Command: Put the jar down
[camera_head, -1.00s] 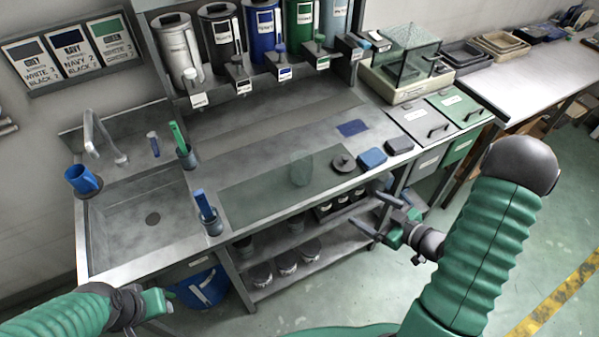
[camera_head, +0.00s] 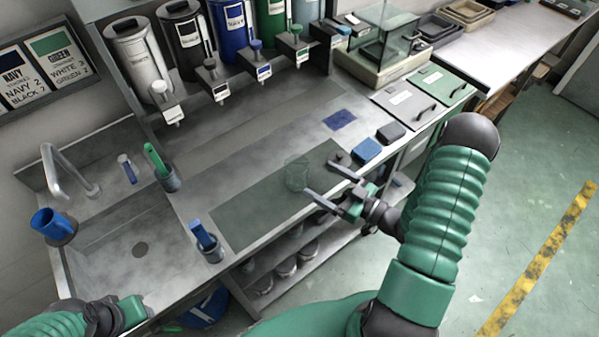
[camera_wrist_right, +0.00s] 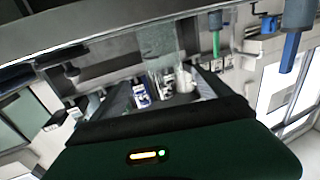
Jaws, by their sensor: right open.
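The clear glass jar (camera_head: 297,173) stands upright on the dark green mat (camera_head: 255,212) near the bench's front edge. Its see-through wall also shows in the right wrist view (camera_wrist_right: 160,45), ahead of the fingers. My right gripper (camera_head: 318,177) is open, with its two fingers spread toward the jar from the right. The fingertips are close to the jar; I cannot tell whether they touch it. A dark round lid (camera_head: 338,158) lies on the mat's right end, partly hidden by a finger. My left gripper (camera_head: 135,313) is at the lower left, its fingers unclear.
A blue pad (camera_head: 366,149) and a dark pad (camera_head: 391,132) lie right of the mat. A cup with a blue-handled tool (camera_head: 207,244) stands at the mat's left. The sink (camera_head: 130,250) is farther left. Dispensers (camera_head: 220,92) line the back. Bench space behind the mat is clear.

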